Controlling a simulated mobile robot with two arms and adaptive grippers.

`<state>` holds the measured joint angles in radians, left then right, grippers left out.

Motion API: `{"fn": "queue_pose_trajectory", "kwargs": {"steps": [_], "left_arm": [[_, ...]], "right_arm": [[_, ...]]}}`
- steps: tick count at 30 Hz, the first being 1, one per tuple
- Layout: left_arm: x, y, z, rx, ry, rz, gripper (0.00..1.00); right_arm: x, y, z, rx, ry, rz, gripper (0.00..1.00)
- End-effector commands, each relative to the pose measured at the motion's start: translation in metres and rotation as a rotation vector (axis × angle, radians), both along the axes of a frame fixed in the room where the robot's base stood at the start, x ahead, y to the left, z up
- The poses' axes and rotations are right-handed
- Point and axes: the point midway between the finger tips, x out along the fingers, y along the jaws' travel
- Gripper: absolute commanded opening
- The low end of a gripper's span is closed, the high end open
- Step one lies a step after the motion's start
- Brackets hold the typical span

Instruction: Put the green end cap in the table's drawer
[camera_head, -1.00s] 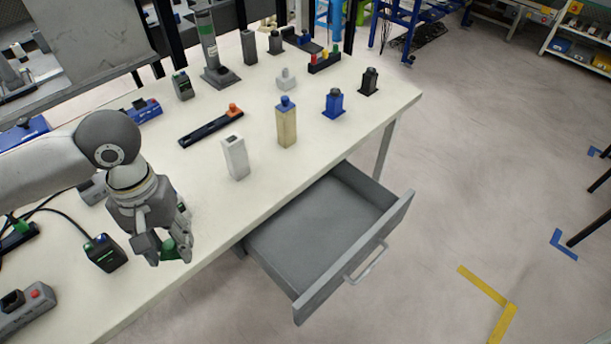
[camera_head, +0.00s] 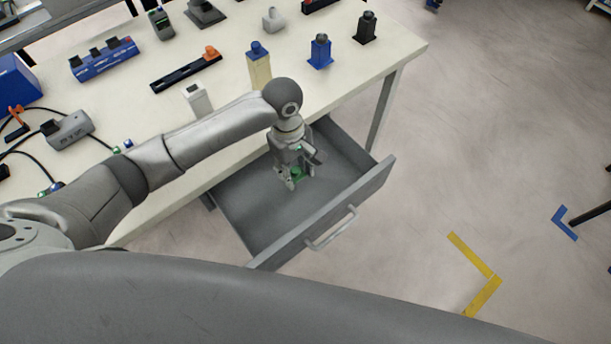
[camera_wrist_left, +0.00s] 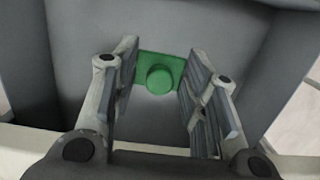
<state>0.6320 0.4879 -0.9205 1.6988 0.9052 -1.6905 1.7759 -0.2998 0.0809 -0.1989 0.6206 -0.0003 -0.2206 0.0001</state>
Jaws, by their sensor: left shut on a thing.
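The green end cap (camera_head: 296,172) is between the fingers of my left gripper (camera_head: 295,180), which is shut on it. In the left wrist view the green cap (camera_wrist_left: 160,75) shows as a flat plate with a round boss, between the two fingers. The table's grey drawer (camera_head: 256,213) is pulled open. The gripper and cap are over the inside of the drawer, within its walls as seen from the head. How far the cap is above the drawer floor I cannot tell. My right gripper is not in view.
The white table (camera_head: 127,137) holds a white block (camera_head: 197,101), a beige bottle-like block with a blue top (camera_head: 259,68), a blue block (camera_head: 320,52) and a black block (camera_head: 366,28). The drawer inside looks otherwise empty.

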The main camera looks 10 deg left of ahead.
Motion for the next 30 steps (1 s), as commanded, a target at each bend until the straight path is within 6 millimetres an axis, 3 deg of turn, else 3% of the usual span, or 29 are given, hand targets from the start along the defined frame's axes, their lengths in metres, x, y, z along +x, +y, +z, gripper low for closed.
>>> {"fn": "queue_pose_trajectory", "kwargs": {"steps": [9, 22, 30], "left_arm": [[-0.002, 0.001, -0.051, 0.002, 0.002, 0.026, 0.24], [-0.002, 0.0, -0.099, 0.001, 0.0, 0.022, 0.24], [-0.001, 0.0, -0.105, -0.001, -0.002, 0.021, 0.24]], "right_arm": [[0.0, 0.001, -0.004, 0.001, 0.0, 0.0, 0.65], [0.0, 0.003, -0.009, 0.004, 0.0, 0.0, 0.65], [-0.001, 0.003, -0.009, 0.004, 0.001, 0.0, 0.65]]}}
